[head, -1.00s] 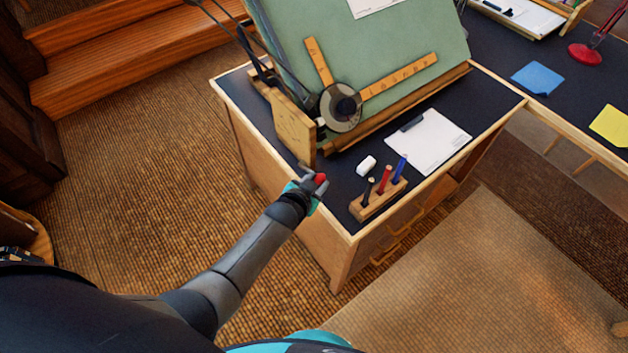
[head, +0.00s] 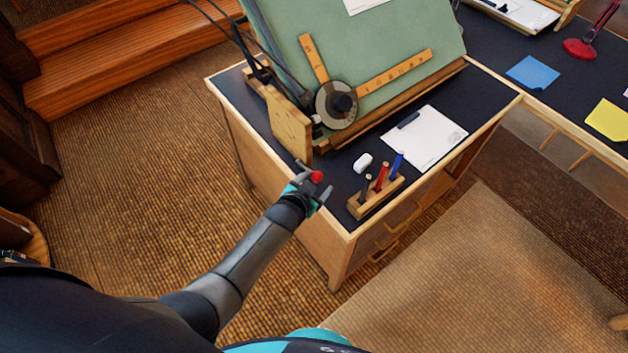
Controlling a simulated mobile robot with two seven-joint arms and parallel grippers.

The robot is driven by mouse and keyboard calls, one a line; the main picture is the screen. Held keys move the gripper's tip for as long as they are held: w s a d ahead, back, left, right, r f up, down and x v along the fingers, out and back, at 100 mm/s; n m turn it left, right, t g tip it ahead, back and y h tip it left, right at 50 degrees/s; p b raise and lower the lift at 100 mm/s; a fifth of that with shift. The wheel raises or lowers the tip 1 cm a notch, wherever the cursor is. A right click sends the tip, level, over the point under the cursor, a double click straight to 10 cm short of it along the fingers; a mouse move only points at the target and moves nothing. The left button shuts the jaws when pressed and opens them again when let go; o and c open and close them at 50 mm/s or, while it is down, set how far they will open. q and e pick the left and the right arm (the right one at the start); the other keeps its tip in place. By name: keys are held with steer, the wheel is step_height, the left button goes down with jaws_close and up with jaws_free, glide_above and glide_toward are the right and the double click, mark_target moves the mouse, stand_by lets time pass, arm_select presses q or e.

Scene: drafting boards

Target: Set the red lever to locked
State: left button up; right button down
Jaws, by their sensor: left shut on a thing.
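The red lever's round red knob (head: 316,177) shows at the left edge of the drafting desk, just below the board's wooden side plate. My left gripper (head: 311,184) comes in from the lower left and is shut on the red lever at this knob. The fingers hide most of the lever's arm, so its exact angle and any lock marking cannot be made out. My right gripper is not in view.
A wooden pen block (head: 375,198) with several markers and a white eraser (head: 363,162) lie just right of my left gripper. The tilted green board (head: 375,45) stands at the back. Carpet is clear to the left.

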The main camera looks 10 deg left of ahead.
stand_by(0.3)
arm_select(q)
steer(key=shift+s+r+p, duration=0.3)
steer(key=shift+r+p, duration=0.05)
steer(key=shift+p, duration=0.1)
steer(key=p+v, duration=0.4)
steer(key=v, duration=1)
steer(key=shift+a+p, duration=0.15)
steer(key=shift+p, duration=0.15)
steer(key=shift+s, duration=0.15)
